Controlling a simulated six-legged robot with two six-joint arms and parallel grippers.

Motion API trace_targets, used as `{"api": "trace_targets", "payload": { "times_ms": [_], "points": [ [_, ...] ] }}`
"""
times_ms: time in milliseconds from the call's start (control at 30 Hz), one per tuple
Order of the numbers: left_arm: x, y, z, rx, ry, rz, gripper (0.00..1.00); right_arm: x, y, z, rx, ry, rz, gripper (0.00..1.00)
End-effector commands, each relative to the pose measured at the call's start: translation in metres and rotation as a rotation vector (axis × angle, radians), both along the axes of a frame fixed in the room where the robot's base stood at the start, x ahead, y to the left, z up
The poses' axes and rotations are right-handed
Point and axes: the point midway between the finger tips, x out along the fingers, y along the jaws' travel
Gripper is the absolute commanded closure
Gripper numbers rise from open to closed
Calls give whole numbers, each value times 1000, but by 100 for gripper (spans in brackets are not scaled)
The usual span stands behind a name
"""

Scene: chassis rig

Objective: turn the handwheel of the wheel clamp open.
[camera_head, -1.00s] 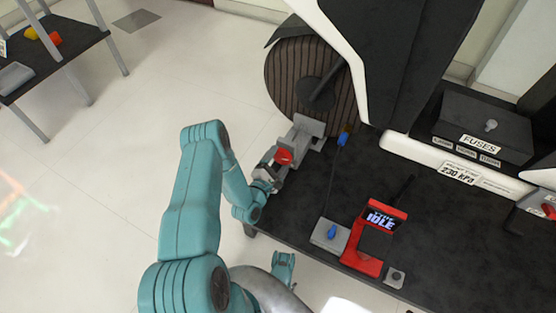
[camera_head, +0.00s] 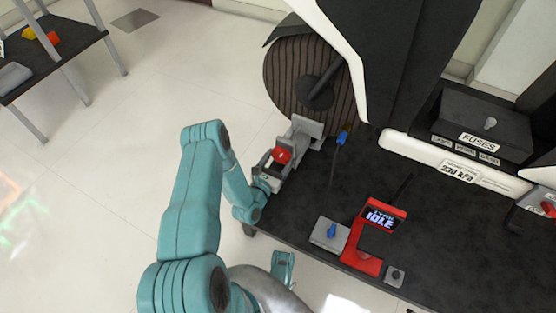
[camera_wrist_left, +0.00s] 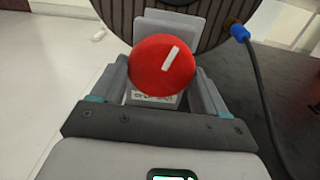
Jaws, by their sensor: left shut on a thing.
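The wheel clamp is a grey bracket (camera_head: 306,128) on the bench's left edge, against the brown ribbed wheel (camera_head: 298,85). Its red round handwheel (camera_head: 282,156) faces my left arm. In the left wrist view the handwheel (camera_wrist_left: 160,66) shows a white mark tilted to the upper right. My left gripper (camera_head: 279,160) is shut on the handwheel, a finger on each side of it. The clamp's label below the handwheel is partly covered. My right gripper is not in view.
A red gauge stand (camera_head: 364,250) reading IDLE and a grey block with a blue knob (camera_head: 330,234) stand on the black bench (camera_head: 450,220). A dark hose with a blue fitting (camera_head: 342,138) runs beside the clamp. A fuse box (camera_head: 483,125) is at the right.

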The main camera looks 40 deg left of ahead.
Motion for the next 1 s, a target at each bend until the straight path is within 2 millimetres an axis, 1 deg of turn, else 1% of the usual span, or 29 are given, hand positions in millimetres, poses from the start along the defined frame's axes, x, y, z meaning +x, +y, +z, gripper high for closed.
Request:
{"api": "trace_targets", "payload": {
  "times_ms": [100,333,900,933,1000],
  "points": [
    [-1,-2,-2,-67,-15,-2,56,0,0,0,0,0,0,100],
    [-1,-3,-2,-143,-39,-2,56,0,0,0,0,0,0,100],
    [-1,-2,-1,-167,-48,-1,56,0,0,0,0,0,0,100],
    [-1,-2,-1,-167,-48,-1,20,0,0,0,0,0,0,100],
    [-1,-2,-1,-167,-48,-1,0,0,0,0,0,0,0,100]
  ]
}}
